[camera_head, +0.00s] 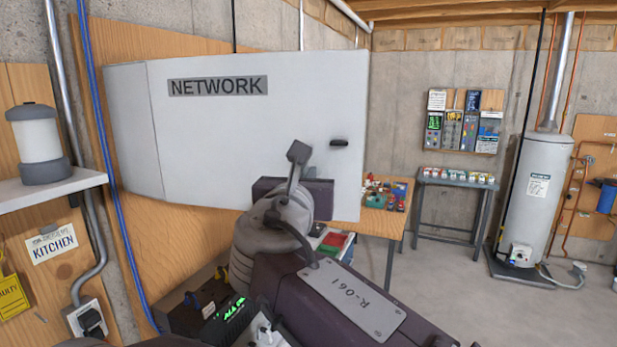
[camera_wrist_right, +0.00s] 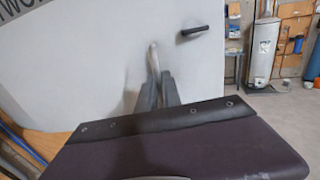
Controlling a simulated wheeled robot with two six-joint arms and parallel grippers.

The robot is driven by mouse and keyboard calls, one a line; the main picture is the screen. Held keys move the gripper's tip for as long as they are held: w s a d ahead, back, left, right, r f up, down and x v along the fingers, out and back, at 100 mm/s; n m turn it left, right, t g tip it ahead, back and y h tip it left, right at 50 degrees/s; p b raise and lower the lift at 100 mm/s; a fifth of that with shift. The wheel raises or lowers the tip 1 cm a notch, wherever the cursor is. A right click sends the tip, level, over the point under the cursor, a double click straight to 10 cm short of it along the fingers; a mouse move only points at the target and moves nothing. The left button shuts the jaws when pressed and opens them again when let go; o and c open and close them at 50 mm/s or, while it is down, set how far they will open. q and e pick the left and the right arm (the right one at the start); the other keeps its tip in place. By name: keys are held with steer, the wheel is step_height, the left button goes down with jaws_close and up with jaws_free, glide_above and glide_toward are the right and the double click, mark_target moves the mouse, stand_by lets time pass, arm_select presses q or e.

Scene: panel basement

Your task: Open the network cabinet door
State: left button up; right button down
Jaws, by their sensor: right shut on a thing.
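The network cabinet door (camera_head: 240,130) is a pale grey panel with a dark NETWORK label (camera_head: 218,86). Its right edge looks nearer to me than its left, so it appears swung out from the wall. A short black handle (camera_head: 340,142) is on its right part; it also shows in the right wrist view (camera_wrist_right: 193,31). My right gripper (camera_head: 298,155) is at the door face, left of the black handle and apart from it. In the wrist view its fingers (camera_wrist_right: 155,85) are close together around a narrow pale upright bar (camera_wrist_right: 153,54). The cabinet interior is hidden. My left gripper is not visible.
A shelf (camera_head: 70,186) with a lantern (camera_head: 38,143) is at the left. A wooden workbench (camera_head: 392,225) with small items stands behind the door's right edge. A metal table (camera_head: 450,183) and a water heater (camera_head: 538,195) are farther right. The floor (camera_head: 450,300) at right is clear.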

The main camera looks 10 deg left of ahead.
steer(key=shift+w, duration=0.1)
steer(key=c, duration=1.8)
jaws_free()
steer(key=s+b, duration=0.3)
steer(key=s, duration=0.6)
steer(key=shift+d, duration=0.35)
